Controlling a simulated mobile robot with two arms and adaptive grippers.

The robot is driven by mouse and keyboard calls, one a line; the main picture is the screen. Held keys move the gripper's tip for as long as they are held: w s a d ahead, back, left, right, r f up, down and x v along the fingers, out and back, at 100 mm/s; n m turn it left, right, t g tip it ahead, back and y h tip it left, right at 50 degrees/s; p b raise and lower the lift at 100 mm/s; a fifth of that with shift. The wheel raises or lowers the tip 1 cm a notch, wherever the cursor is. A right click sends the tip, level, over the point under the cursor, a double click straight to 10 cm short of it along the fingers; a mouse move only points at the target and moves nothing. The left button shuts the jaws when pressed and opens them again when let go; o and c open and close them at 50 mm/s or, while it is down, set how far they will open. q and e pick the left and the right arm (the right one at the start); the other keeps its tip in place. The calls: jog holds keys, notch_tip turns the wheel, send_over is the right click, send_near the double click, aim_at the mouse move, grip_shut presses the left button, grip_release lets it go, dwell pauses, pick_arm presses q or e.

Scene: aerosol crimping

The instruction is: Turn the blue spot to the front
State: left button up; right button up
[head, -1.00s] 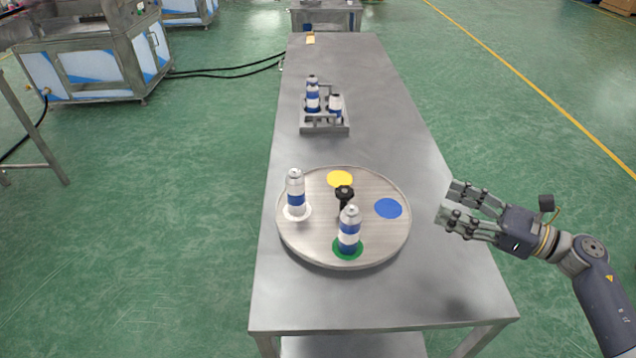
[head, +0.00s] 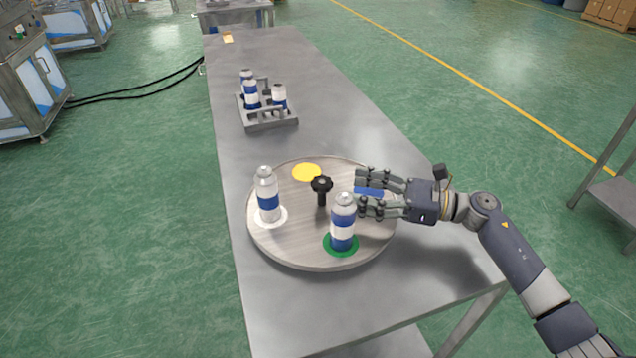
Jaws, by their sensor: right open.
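The round turntable (head: 290,245) lies on the metal table, with a black knob (head: 321,185) on a post at its middle. The blue spot (head: 368,192) is on its right side, partly hidden by my right gripper. The yellow spot (head: 307,172) is at the back and bare. A can stands on the green spot (head: 341,252) at the front, and another can stands on the white spot (head: 279,219) at the left. My right gripper (head: 362,192) is open over the blue spot, its fingers pointing left toward the knob. My left gripper is not in view.
A metal rack (head: 270,124) with several cans stands farther back on the table (head: 330,100). A small yellow item (head: 228,38) lies at the far end. The table is clear between rack and turntable and in front of the turntable.

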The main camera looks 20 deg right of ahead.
aim_at(322, 181)
jog(key=p+x, duration=0.2)
jog(key=x, duration=0.5)
jog(key=shift+w+a+r, duration=0.15)
jog(key=shift+a, duration=0.2)
jog(key=shift+w+a, duration=0.35)
jog(key=shift+a, duration=0.15)
grip_shut()
